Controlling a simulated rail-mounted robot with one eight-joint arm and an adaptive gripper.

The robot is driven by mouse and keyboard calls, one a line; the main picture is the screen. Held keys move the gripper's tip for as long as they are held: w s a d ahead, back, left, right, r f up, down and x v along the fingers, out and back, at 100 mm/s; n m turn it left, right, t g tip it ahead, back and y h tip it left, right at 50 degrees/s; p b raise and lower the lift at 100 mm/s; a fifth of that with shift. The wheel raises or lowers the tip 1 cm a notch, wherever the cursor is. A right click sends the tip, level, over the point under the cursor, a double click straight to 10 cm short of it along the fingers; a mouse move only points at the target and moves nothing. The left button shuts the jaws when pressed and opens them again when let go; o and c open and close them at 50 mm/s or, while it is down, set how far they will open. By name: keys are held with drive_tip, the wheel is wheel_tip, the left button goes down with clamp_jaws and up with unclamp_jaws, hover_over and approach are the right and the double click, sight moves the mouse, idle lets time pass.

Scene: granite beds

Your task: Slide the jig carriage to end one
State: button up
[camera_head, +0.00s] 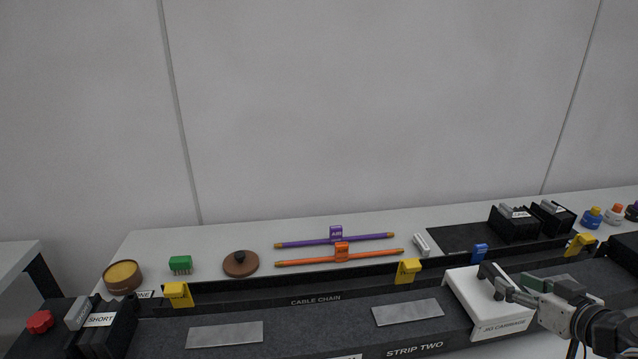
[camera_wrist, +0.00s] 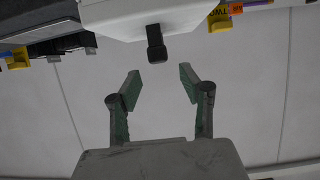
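The jig carriage (camera_head: 465,290) is a white block with a printed label on its front, sitting on the dark bed towards the right in the head view. It also shows as a pale block at the top of the wrist view (camera_wrist: 120,18), with a black knob-like handle (camera_wrist: 156,45) sticking out. My gripper (camera_wrist: 160,80) is open, its two green-padded fingers apart and nothing between them. The handle lies just beyond the fingertips, roughly centred between them. In the head view my gripper (camera_head: 515,286) overlaps the carriage, so contact is hard to judge there. A label ending in "ONE" (camera_head: 145,294) is at the far left.
Yellow blocks (camera_head: 176,294) (camera_head: 408,271) (camera_head: 579,245) and a blue one (camera_head: 480,253) stand along the cable chain rail. Grey plates (camera_head: 225,334) lie on the bed left of the carriage. Black holders (camera_head: 108,335) stand at the left end. Purple and orange rods lie behind.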

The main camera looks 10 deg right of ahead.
sight(497, 274)
drive_tip(key=b+x, duration=0.2)
drive_tip(key=x, duration=0.4)
drive_tip(key=shift+w+f, duration=0.15)
drive_tip(key=shift+w, duration=0.15)
drive_tip(key=shift+c, duration=0.5)
clamp_jaws()
